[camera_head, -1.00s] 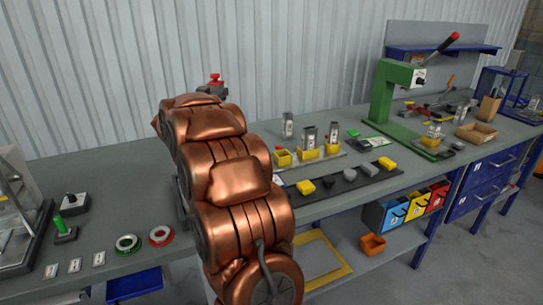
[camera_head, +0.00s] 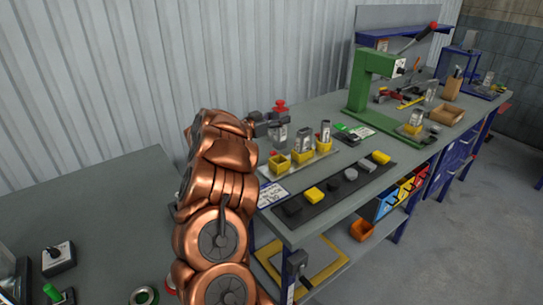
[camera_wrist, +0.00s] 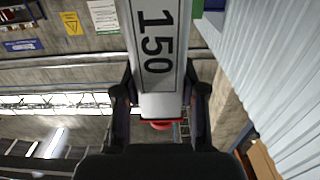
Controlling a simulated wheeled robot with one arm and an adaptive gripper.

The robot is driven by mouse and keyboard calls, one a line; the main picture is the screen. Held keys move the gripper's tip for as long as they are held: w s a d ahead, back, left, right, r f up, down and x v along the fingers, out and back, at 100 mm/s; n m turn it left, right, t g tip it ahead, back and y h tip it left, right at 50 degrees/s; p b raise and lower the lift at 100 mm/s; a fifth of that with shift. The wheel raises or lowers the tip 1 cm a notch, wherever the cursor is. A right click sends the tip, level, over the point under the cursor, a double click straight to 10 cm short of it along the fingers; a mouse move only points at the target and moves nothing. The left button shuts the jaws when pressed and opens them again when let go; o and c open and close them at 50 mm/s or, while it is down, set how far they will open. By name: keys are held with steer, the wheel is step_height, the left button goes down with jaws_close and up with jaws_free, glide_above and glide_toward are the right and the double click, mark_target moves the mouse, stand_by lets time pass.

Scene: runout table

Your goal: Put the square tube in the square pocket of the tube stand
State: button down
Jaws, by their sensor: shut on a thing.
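In the wrist view my gripper (camera_wrist: 160,95) is shut on the square tube (camera_wrist: 154,45), a pale tube with a dark label reading 150. The tube's near end sits between the fingers. In the head view my gripper (camera_head: 268,121) is above the back left of the tube stand (camera_head: 325,158). A grey tube shows just below it (camera_head: 279,137); I cannot tell if this is the held one. The stand has yellow pockets. The left pocket (camera_head: 277,164) looks empty; tubes stand in the middle (camera_head: 304,137) and right pockets (camera_head: 325,130). Pocket shapes are unclear.
A dark strip with yellow, black and grey blocks (camera_head: 335,187) lies in front of the stand. A green lever press (camera_head: 362,85) stands to the right. A white label card (camera_head: 272,194) lies left of the strip.

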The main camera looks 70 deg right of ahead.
mark_target(276, 144)
steer(key=shift+s+f+p, duration=0.15)
steer(key=shift+f+p, duration=1)
steer(key=shift+f, duration=3.45)
steer(key=shift+f, duration=0.2)
steer(key=c, duration=0.7)
jaws_free()
steer(key=shift+o, duration=0.2)
